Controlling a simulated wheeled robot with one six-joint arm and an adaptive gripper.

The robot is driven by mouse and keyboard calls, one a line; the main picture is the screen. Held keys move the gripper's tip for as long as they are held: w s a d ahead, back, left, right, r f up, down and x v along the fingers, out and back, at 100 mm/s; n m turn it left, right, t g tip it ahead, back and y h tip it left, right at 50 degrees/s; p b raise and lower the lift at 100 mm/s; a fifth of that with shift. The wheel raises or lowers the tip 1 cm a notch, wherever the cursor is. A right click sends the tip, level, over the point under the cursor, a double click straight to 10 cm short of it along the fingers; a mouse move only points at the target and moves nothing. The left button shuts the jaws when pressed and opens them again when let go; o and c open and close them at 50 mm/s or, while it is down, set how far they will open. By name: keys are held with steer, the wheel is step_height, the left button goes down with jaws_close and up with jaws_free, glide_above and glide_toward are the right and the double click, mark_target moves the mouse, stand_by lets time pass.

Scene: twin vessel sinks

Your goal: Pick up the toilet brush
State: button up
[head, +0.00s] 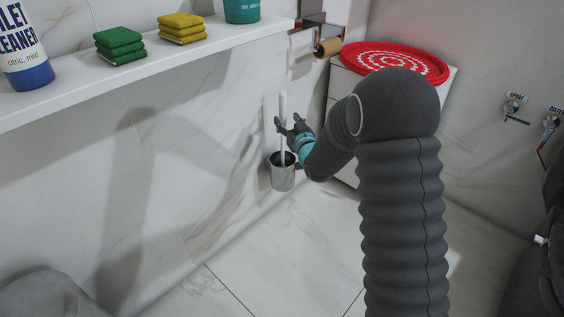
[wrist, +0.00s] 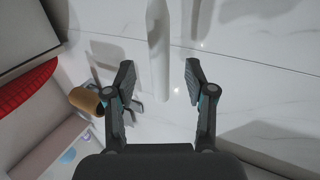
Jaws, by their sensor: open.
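The toilet brush (head: 283,112) has a white upright handle and stands in a shiny metal holder (head: 283,176) by the tiled wall. The brush head is hidden inside the holder. My gripper (head: 286,127) is at the upper handle, its fingers open. In the wrist view the white handle (wrist: 159,50) lies between the two open fingers of my gripper (wrist: 159,82), with gaps on both sides. I cannot tell whether any finger touches it in the head view.
A ledge (head: 150,75) above holds green sponges (head: 119,46), yellow sponges (head: 181,27) and a cleaner bottle (head: 22,50). A toilet roll (head: 328,47) hangs near a white cabinet with a red round mat (head: 395,62). The floor in front is clear.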

mark_target(284, 117)
steer(key=x, duration=0.5)
steer(key=shift+f, duration=0.3)
jaws_close()
